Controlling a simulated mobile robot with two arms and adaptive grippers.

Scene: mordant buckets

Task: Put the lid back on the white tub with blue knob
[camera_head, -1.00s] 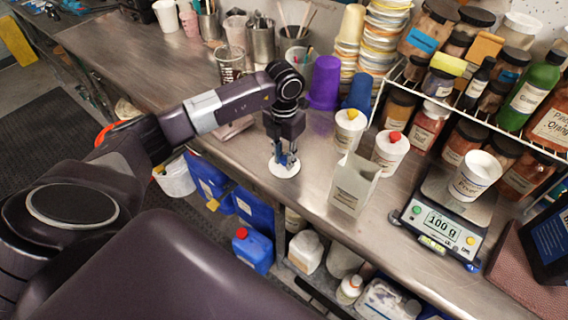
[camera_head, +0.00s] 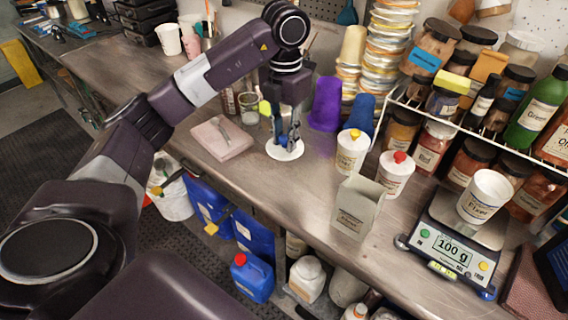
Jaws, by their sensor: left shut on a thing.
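My left gripper (camera_head: 288,138) points down and is shut on the knob of a round white lid (camera_head: 285,150). A little blue shows between the fingers, which mostly hide the knob. The lid is level over the counter; I cannot tell its height. An open white tub (camera_head: 484,197) with a label stands on the scale at the right, well away from the lid. Two other white tubs wear lids, one with a yellow knob (camera_head: 354,134) and one with a red knob (camera_head: 400,157). My right gripper is not in view.
Purple (camera_head: 325,104) and blue (camera_head: 359,115) cups stand behind. A jar rack (camera_head: 470,126) borders the right. A pink slab (camera_head: 221,138) lies left of the lid.

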